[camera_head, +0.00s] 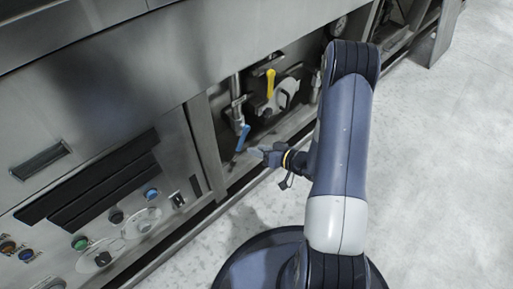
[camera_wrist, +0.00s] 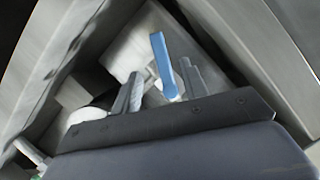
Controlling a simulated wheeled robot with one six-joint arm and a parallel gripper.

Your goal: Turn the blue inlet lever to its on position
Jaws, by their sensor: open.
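The blue inlet lever (camera_head: 242,138) hangs from a vertical pipe in the recess of the steel machine, slanting down and to the left. In the wrist view the blue lever (camera_wrist: 163,66) stands between the two grey fingers of my gripper (camera_wrist: 160,88), closer to the right finger. I cannot tell whether it touches that finger. My gripper (camera_head: 262,150) is open, just right of the lever's lower end in the head view. The far ends of the fingers are small and hard to make out there.
A yellow lever (camera_head: 270,83) on a round valve body sits right of the pipe. A control panel with several buttons and knobs (camera_head: 100,258) fills the lower left. Steel frame edges (camera_head: 205,150) bound the recess. The grey floor (camera_head: 440,190) at right is clear.

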